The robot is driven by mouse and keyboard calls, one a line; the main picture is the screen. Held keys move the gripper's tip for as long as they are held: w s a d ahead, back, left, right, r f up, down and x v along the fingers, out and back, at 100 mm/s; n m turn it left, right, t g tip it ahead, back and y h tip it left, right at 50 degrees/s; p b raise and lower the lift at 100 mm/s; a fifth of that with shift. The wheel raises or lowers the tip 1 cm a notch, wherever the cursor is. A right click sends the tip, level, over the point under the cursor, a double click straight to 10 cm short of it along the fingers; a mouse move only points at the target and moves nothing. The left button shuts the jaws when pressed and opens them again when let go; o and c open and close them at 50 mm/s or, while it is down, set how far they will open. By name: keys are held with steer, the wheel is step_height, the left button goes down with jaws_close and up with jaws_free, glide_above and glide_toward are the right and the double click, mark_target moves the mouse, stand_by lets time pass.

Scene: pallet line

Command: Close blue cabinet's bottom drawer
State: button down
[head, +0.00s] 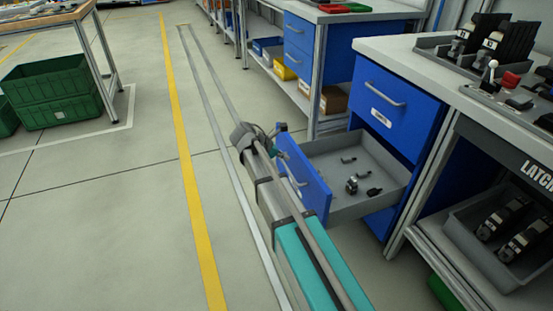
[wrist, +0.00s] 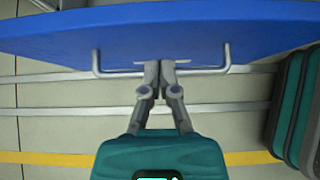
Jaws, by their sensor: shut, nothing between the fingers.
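The blue cabinet (head: 396,104) stands at the right in the head view, with its upper drawer shut. Its bottom drawer (head: 350,204) is pulled well out, showing a grey tray with several small dark parts inside. The drawer's blue front (head: 305,178) faces left, toward my arm. My gripper (head: 276,133) is at the outer side of this front, partly hidden by my arm. In the wrist view, my gripper (wrist: 160,66) is shut and empty, its fingertips at the blue drawer front (wrist: 160,30), between the ends of the bar handle (wrist: 97,66). I cannot tell whether they touch.
A bench (head: 465,60) with latch fixtures stands at the right, above a grey bin (head: 465,225) of dark parts. Another blue cabinet (head: 318,45) is farther back. Green crates (head: 52,95) sit under a table at left. The floor left of the drawer is clear.

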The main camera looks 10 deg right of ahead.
mark_target(297, 157)
steer(key=shift+w+d, duration=0.15)
steer(key=shift+d, duration=0.5)
steer(key=shift+w+d, duration=0.15)
steer(key=shift+d, duration=0.5)
steer(key=shift+w+d, duration=0.1)
steer(key=shift+d, duration=0.05)
